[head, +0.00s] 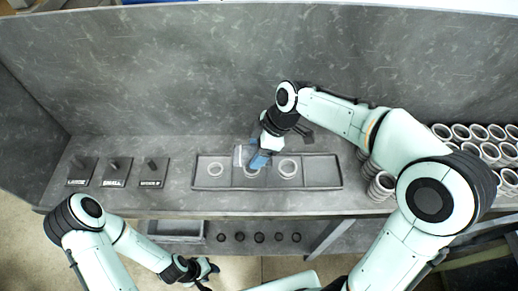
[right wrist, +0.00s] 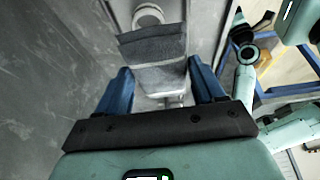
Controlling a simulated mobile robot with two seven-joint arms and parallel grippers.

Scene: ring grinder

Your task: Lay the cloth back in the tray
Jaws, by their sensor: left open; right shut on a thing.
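The long grey tray (head: 322,172) lies on the bench and is split into compartments. Whether the cloth touches the tray is unclear. My left gripper (head: 203,270) is open and empty, low in front of the bench.
Three labelled dark blocks with pegs (head: 115,171) stand left of the tray. Many stacked rings (head: 480,133) fill the right end of the bench. A lower shelf holds a bin (head: 177,229) and several dark knobs (head: 259,237). A tall grey wall (head: 180,80) stands behind.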

